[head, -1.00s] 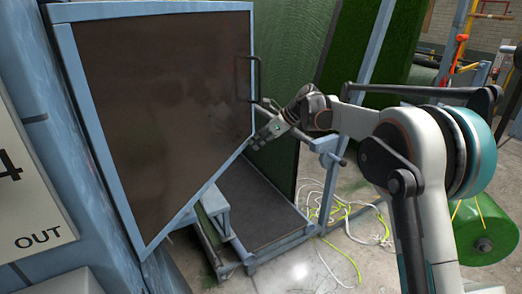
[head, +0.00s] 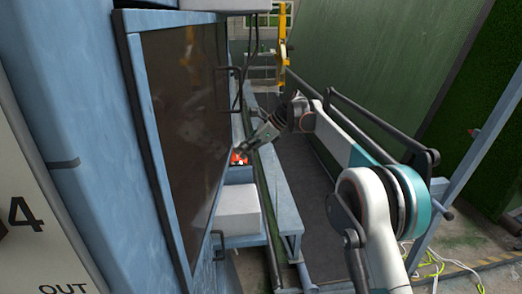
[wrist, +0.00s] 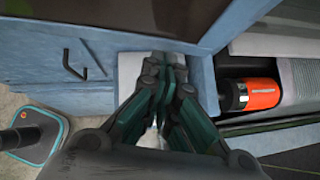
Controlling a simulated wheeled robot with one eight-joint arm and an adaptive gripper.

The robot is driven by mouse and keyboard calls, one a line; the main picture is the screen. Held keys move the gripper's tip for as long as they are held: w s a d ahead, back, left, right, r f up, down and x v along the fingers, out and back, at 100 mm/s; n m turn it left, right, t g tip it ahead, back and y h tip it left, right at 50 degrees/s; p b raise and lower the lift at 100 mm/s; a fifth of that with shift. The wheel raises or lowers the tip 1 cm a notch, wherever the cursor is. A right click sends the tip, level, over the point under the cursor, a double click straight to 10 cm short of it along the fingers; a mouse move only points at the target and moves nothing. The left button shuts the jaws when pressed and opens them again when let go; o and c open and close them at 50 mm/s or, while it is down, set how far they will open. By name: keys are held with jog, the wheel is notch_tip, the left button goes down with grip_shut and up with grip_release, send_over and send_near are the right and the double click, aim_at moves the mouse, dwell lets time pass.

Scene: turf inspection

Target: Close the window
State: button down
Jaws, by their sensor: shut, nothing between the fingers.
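The window (head: 185,110) is a dark, smeared pane in a blue frame, at the left of the head view and seen at a steep slant. A black handle (head: 234,85) sits on its right edge. How far it stands open is not clear from this angle. My gripper (head: 240,150) is beside that right edge, below the handle.
A pale box (head: 238,210) is below my gripper. An orange-and-black cylinder (wrist: 250,94) lies in a recess to the right in the wrist view. A black handle (wrist: 72,65) is at the left.

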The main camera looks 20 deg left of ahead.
jog(key=shift+s+a, duration=0.3)
jog(key=shift+a, duration=0.7)
jog(key=shift+s+a, duration=0.25)
jog(key=shift+a, duration=0.75)
jog(key=shift+d, duration=0.1)
